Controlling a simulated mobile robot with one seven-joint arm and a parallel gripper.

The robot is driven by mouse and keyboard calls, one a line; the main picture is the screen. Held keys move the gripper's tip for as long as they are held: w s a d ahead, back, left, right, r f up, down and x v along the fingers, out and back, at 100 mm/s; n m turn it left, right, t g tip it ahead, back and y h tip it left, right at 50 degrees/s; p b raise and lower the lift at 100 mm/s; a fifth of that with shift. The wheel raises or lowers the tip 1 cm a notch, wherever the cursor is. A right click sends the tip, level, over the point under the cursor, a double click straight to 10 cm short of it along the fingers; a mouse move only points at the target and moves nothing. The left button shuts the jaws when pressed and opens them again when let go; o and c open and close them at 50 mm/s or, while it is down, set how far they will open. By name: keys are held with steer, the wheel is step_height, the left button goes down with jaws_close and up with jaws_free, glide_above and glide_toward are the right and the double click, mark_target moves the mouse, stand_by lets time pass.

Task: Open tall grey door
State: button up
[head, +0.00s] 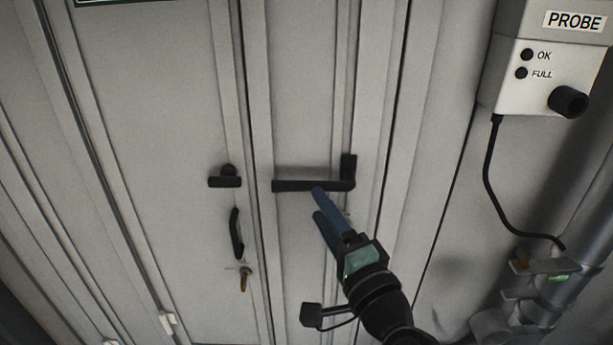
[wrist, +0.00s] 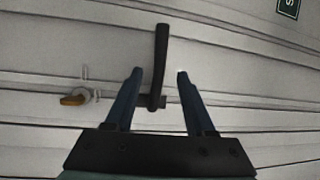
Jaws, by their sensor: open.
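The tall grey door (head: 150,120) fills the left and middle of the head view, with vertical seams and panels. A black lever handle (head: 300,185) lies about level on its right-hand part. My gripper (head: 317,202) has blue fingers that reach up to this lever from below right. In the wrist view, the lever (wrist: 161,55) runs between the two fingers of my gripper (wrist: 160,72). The fingers are open, with a gap on each side of the lever. Whether a finger touches it I cannot tell.
Left of the lever are a short black handle (head: 225,180), a curved black pull (head: 236,233) and a small brass-coloured piece (head: 244,280). A PROBE box (head: 545,75) with a hanging cable (head: 490,185) and grey pipes (head: 570,290) stand at the right.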

mark_target(309, 190)
steer(key=p+x, duration=0.1)
steer(key=x, duration=0.6)
jaws_close()
stand_by(1.3)
